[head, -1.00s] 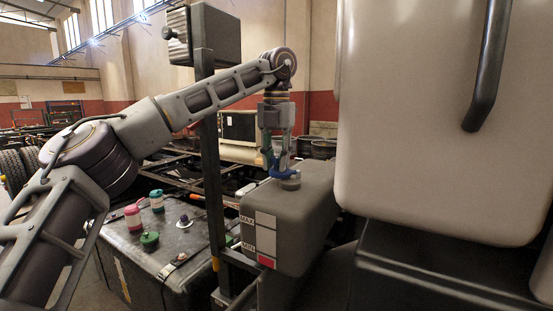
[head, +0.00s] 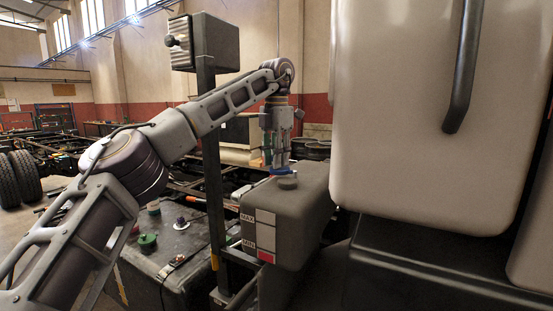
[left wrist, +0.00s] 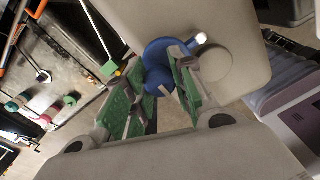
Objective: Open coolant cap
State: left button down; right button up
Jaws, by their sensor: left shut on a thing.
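The grey coolant tank (head: 300,210) with MAX and MIN marks stands at the middle in the head view. Its round grey filler neck (head: 287,182) shows uncovered on top. My left gripper (head: 276,166) points down just above the tank's top, at the neck's left. It is shut on the blue coolant cap (head: 262,163), which is off the neck. In the left wrist view the blue cap (left wrist: 160,60) sits between the green-padded fingers (left wrist: 157,86), beside the round neck (left wrist: 216,69). The fingers hide part of the cap. My right gripper is not in view.
A dark post (head: 212,170) stands left of the tank. A black box (head: 180,250) with several colored caps lies at lower left, including a green cap (head: 148,241).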

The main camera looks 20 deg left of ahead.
pick_arm(q)
jog(key=shift+w+r+m, duration=0.1)
jog(key=shift+w+m, duration=0.35)
jog(key=shift+m, duration=0.35)
jog(key=c, duration=1.1)
grip_release()
jog(key=shift+c, duration=0.2)
jog(key=shift+s+n, duration=0.15)
jog(key=shift+n, duration=0.15)
